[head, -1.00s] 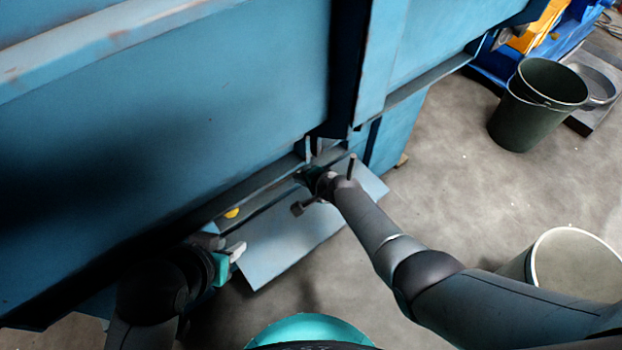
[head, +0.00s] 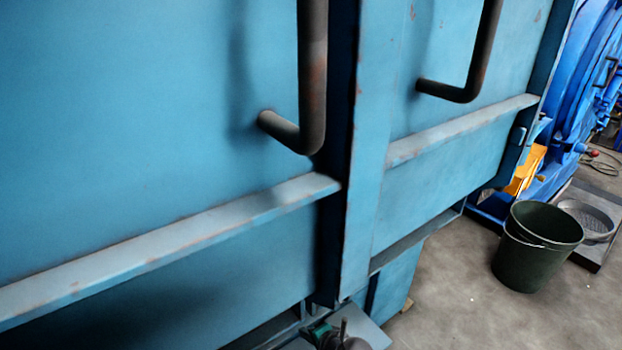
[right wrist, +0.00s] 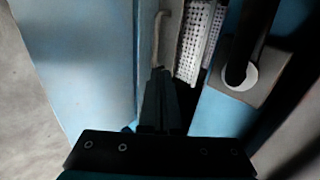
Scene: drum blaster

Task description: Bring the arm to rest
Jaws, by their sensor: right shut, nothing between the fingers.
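My right gripper (head: 318,332) shows only partly at the bottom edge of the head view, low beside the blue machine. A bit of my dark wrist shows behind it. In the right wrist view its dark fingers (right wrist: 160,98) are together and empty. They point into a narrow dark gap between blue panels. I cannot tell whether they touch anything there. My left arm and gripper are out of view.
The blue machine (head: 130,130) fills most of the head view, with two dark bent handles (head: 312,80) and (head: 478,60). A dark green bucket (head: 535,245) stands on the floor at right. A white perforated part (right wrist: 195,40) lies close beyond the fingers.

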